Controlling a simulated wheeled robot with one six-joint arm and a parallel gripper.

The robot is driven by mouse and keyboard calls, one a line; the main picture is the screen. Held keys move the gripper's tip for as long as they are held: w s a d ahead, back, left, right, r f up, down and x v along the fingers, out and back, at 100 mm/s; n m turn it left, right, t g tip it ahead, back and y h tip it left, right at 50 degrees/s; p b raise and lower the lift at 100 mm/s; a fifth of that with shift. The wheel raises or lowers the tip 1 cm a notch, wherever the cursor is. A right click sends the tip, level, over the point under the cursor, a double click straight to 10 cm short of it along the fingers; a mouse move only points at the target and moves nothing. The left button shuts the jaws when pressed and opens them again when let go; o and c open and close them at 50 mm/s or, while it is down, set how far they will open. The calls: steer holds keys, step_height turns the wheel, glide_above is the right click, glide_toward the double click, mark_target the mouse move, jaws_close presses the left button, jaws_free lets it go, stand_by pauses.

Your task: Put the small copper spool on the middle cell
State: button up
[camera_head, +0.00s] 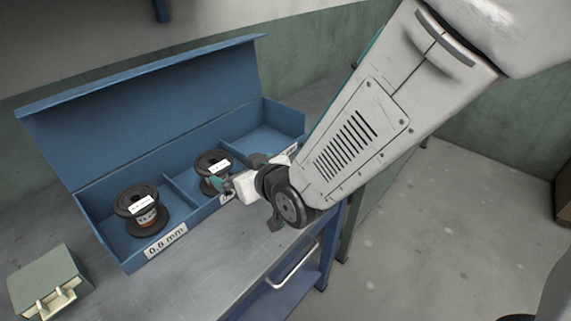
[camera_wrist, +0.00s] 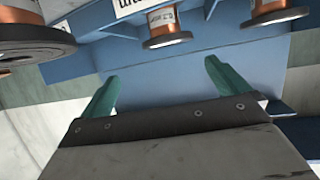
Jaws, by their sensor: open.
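A blue open-lidded box (camera_head: 110,256) on the bench is split into cells. One dark-flanged copper spool (camera_head: 142,213) stands upright in the left cell. Another spool (camera_head: 212,164) stands in the middle cell, just behind my gripper. My gripper (camera_head: 223,188) is open with nothing between its green fingers, at the box's front edge by the middle cell. In the wrist view its fingers (camera_wrist: 160,72) point at blue surface, with copper spools along the top: a large one at left (camera_wrist: 34,40), a smaller-looking one (camera_wrist: 166,27) and one at right (camera_wrist: 276,12). I cannot tell which is the small spool.
The box's raised lid (camera_head: 150,105) stands behind the cells. Low dividers separate them. My arm partly covers the right cell (camera_head: 265,138). A grey-green small case (camera_head: 48,282) sits at the bench's left. A drawer handle (camera_head: 295,266) juts from the bench front.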

steer(key=shift+s+a, duration=0.15)
steer(key=shift+a, duration=0.05)
steer(key=d+r+h, duration=0.1)
steer(key=d, duration=0.2)
steer(key=w+d+r+m+h, duration=0.1)
steer(key=d, duration=0.3)
steer(key=w+d+r+m+g+h, duration=0.1)
steer(key=d, duration=0.3)
steer(key=shift+d+r, duration=0.2)
steer(key=shift+r, duration=0.2)
steer(key=s+d+r+m+g+h, duration=0.2)
steer(key=s+d, duration=0.3)
steer(key=d, duration=0.5)
steer(key=s+d+r+m+g+h, duration=0.25)
steer(key=s+d, duration=0.25)
steer(key=d, duration=0.4)
steer(key=s+d+r+m+g+h, duration=0.1)
steer(key=s+d+r+m+g, duration=0.1)
steer(key=s+d, duration=0.5)
steer(key=s+g, duration=0.1)
steer(key=s, duration=0.4)
steer(key=shift+s+r, duration=0.2)
steer(key=shift+r, duration=0.15)
